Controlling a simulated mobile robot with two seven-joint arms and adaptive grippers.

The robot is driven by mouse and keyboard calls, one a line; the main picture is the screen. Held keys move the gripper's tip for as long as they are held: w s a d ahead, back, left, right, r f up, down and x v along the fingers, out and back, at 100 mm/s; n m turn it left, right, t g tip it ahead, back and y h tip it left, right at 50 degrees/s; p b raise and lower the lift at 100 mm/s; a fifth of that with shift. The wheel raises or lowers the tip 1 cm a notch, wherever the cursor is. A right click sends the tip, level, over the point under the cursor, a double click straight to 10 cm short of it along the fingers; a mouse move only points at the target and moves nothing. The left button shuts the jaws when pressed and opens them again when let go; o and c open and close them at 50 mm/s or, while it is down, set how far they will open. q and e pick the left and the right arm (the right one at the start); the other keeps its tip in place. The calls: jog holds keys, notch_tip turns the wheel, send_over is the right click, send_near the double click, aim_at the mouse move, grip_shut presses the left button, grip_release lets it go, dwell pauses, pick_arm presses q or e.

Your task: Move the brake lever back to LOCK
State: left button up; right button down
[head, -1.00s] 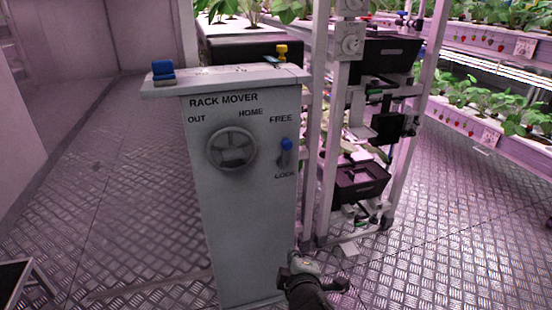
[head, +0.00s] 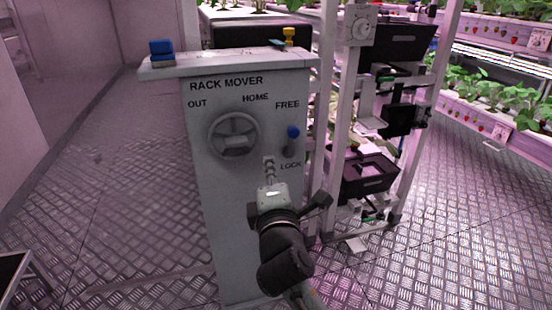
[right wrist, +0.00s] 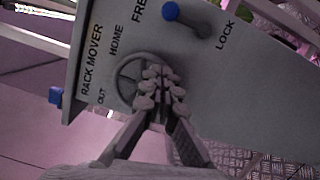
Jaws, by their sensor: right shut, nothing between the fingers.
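The brake lever (head: 293,133) is on the right of the grey RACK MOVER panel (head: 230,200). Its blue knob is up, on the FREE side, with the LOCK label below it. The lever also shows at the top of the right wrist view (right wrist: 170,12), its knob towards FREE. My right gripper (head: 269,168) is in front of the panel, below and left of the lever, and apart from it. Its fingers are shut and empty; in the right wrist view the fingertips (right wrist: 160,90) overlap the handwheel's edge. My left gripper is not in view.
A round handwheel (head: 234,135) sits left of the lever, under OUT and HOME. The ledge on top carries a blue block (head: 161,47) and a yellow part (head: 289,36). A rack post (head: 337,130) and black trays (head: 365,178) stand close on the right.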

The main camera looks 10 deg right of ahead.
aim_at(291, 143)
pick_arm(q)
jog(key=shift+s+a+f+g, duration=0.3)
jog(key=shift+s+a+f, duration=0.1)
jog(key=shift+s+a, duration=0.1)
pick_arm(e)
jog(key=w+d, duration=0.5)
jog(key=w, duration=0.3)
jog(key=shift+w+r, duration=0.35)
jog(key=shift+r, duration=0.05)
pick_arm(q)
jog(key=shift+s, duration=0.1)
pick_arm(e)
jog(key=shift+d, duration=0.15)
